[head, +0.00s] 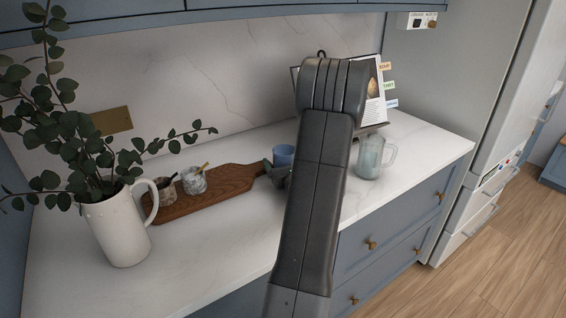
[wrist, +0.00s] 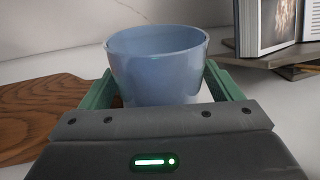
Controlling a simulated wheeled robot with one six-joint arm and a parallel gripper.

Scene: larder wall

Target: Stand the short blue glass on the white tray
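The short blue glass (head: 283,154) is at the back of the counter, near the right end of the wooden board. In the wrist view the blue glass (wrist: 158,66) is upright, with its base hidden behind my gripper's body. My gripper (head: 276,172) is low at the glass, partly hidden by my own arm. Its green fingers (wrist: 160,82) lie on either side of the glass, close to its walls. I cannot tell whether they press on it or stand slightly apart. I see no white tray in either view.
A wooden board (head: 215,191) carries two small speckled cups with spoons. A white jug (head: 118,228) with leafy branches stands at the left. A clear glass mug (head: 370,158) stands right of my arm. An open book on a stand (wrist: 265,30) is behind. Counter front is bare.

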